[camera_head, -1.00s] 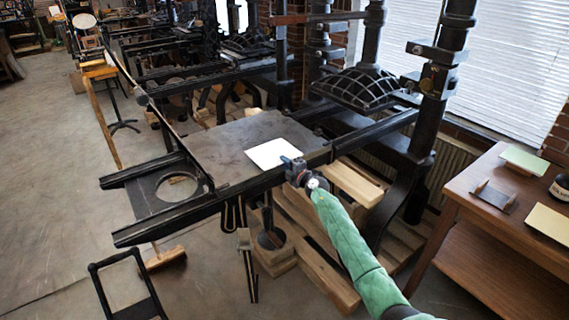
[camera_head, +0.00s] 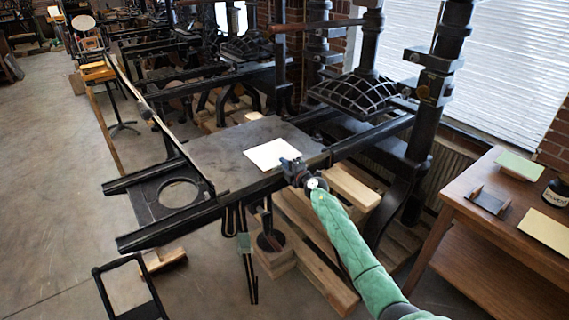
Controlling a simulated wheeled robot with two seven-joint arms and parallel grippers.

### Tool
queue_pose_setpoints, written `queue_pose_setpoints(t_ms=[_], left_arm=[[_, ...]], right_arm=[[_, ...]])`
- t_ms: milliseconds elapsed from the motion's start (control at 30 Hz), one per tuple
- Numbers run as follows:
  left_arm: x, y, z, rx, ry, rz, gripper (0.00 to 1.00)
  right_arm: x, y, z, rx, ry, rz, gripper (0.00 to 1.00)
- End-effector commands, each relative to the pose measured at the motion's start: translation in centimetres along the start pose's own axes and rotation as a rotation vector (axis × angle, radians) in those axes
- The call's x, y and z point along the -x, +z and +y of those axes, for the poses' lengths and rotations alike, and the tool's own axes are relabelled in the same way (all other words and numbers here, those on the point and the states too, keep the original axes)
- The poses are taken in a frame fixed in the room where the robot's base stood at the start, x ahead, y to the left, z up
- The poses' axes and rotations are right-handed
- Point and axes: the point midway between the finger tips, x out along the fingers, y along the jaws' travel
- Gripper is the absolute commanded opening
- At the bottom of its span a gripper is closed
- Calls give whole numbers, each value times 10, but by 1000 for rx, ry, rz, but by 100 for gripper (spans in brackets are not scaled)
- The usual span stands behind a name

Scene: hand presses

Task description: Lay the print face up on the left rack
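A white sheet (camera_head: 270,153), which looks like the print, lies flat on the grey press bed (camera_head: 215,160). I cannot make out any image on it. My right gripper (camera_head: 291,164), on the green-sleeved arm, is at the sheet's near right corner. Its fingers are small and dark there, and I cannot tell whether they grip the paper. My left gripper is not in view. I cannot identify a left rack for certain; a black frame (camera_head: 101,290) stands on the floor at the lower left.
A wooden table (camera_head: 480,225) at the right bears a green sheet stack (camera_head: 520,164), a dark holder (camera_head: 488,203), a cream sheet (camera_head: 546,231) and a dark jar (camera_head: 558,192). The black press and its rails surround the bed. Floor at the left is open.

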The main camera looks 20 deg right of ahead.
Motion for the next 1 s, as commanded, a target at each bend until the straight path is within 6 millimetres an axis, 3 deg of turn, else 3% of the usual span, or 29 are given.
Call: queue_pose_setpoints(t_ms=[200,1000], left_arm=[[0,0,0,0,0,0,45],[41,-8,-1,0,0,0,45]], right_arm=[[1,0,0,0,0,0,0],[42,0,19,-1,-1,0,0]])
